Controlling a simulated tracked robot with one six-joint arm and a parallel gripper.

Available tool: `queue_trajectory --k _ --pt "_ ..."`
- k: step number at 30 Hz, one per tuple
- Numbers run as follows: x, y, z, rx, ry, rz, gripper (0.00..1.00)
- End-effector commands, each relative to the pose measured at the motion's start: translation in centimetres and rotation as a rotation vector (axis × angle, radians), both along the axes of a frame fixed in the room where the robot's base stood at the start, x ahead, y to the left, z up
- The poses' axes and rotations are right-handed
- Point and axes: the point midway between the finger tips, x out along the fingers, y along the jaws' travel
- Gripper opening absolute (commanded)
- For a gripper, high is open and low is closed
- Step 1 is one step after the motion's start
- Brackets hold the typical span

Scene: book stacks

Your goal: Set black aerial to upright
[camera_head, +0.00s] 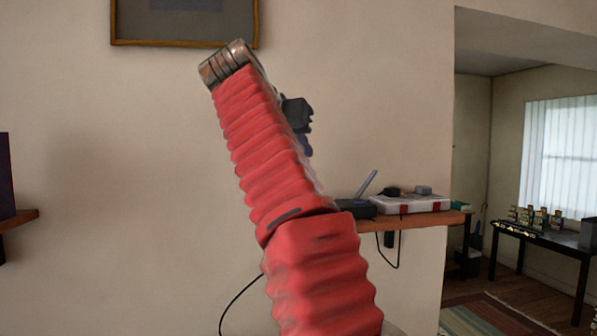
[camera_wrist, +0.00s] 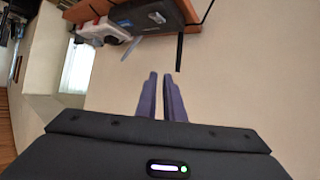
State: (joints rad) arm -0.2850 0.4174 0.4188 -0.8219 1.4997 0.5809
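The black aerial (camera_head: 367,183) rises from the dark router box (camera_head: 356,208) on the wall shelf and leans over to the right in the head view. The router also shows at the top of the wrist view (camera_wrist: 148,14). Two thin dark bars stand out near the shelf there, and I cannot tell surely which is the aerial. My gripper (camera_wrist: 161,76) has two purple fingers with a narrow gap between them and nothing in it. In the head view it is partly hidden behind my red arm, above and left of the router, apart from the aerial.
The wooden shelf (camera_head: 425,220) also carries a pale case (camera_head: 410,204) with red latches and small dark items on top. A cable (camera_head: 398,258) hangs below the shelf. A picture frame (camera_head: 185,44) hangs upper left. The wall around my gripper is bare.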

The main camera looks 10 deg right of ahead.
Motion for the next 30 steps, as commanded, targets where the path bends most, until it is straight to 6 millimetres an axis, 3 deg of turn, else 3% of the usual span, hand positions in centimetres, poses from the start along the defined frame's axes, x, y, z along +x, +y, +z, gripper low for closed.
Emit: queue_trajectory --k 1,3,8,12,18,24,30 --pt "-1.2 -1.9 1.2 0.005 -0.018 -0.025 0.04" --pt "-2.5 -4.2 2.1 0.006 -0.026 -0.059 0.00" --pt "-5.8 -9.9 3.9 -0.036 -0.036 -0.150 0.00" --pt "-8.2 -15.0 6.2 -0.141 -0.069 -0.206 0.00" --pt "-10.8 -20.4 9.6 -0.367 -0.102 -0.219 0.00" --pt "-12.1 -23.1 12.0 -0.624 -0.100 -0.164 0.00" --pt "-12.1 -23.2 12.5 -0.873 -0.065 -0.051 0.00"
